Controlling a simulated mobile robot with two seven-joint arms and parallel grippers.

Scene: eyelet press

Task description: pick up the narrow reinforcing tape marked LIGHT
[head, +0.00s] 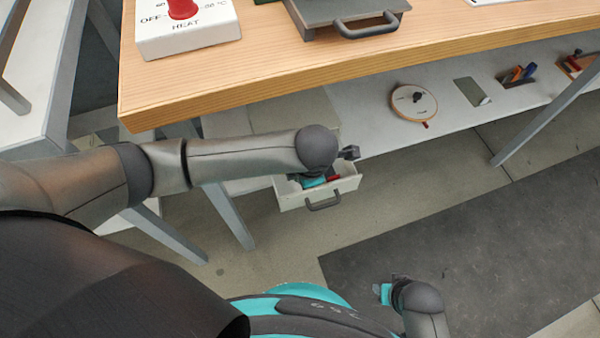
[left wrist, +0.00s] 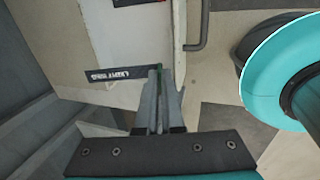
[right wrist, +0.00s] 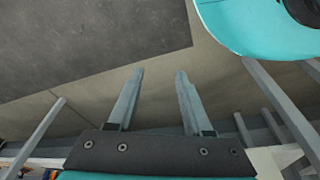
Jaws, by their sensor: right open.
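In the left wrist view, a dark strip with white lettering that seems to start with LIGHT (left wrist: 110,75) lies on a pale surface, its right end meeting my left fingertips. I cannot tell whether it is the tape or a label. My left gripper (left wrist: 160,72) has its fingers close together, with a thin dark-green edge showing between the tips; whether they grip it is unclear. In the head view this gripper (head: 350,153) is over the open drawer (head: 347,186), partly hiding it. My right gripper (right wrist: 159,73) is open and empty, over the floor, away from the drawer.
A lower shelf (head: 365,110) carries a round disc (head: 413,103). Bench legs (head: 228,215) stand left of the drawer.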

